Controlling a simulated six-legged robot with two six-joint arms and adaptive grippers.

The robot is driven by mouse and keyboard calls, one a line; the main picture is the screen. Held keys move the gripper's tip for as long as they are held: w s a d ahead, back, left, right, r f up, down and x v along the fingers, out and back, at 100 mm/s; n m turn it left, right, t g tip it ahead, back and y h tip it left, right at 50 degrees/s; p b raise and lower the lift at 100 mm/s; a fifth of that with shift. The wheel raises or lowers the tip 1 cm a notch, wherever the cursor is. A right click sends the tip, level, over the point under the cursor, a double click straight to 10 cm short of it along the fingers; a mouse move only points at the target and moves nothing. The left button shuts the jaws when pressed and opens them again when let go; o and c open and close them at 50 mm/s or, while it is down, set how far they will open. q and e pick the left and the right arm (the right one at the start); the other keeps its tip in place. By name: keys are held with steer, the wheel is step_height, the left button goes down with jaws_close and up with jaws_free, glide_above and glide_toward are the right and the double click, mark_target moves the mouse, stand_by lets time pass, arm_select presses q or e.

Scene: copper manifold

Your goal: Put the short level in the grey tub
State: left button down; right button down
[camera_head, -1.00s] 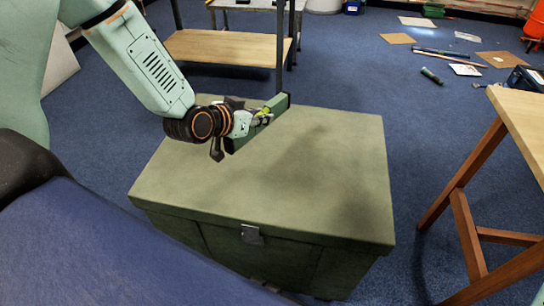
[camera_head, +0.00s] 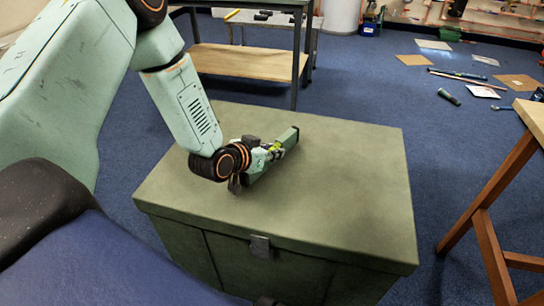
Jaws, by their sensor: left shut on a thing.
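The short level is a green bar (camera_head: 288,139) in the head view, over the back left part of a green chest lid. My left gripper (camera_head: 268,153) is shut on the level around its middle. The level slants from lower left to upper right. I cannot tell whether it touches the lid or hangs just above it. The gripper fingers hide part of it. I cannot make out a grey tub.
The green chest (camera_head: 340,185) fills the middle, its lid otherwise bare. A wooden-legged table (camera_head: 532,118) stands at the right. A shelved bench (camera_head: 245,62) is behind. Boards and tools, including a dark cylinder (camera_head: 448,96), lie on the blue floor.

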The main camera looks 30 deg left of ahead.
arm_select(q)
steer(key=shift+w+f, duration=0.1)
steer(key=shift+f, duration=0.3)
steer(key=shift+r, duration=0.15)
steer(key=c, duration=1.2)
jaws_free()
steer(key=shift+o, duration=0.2)
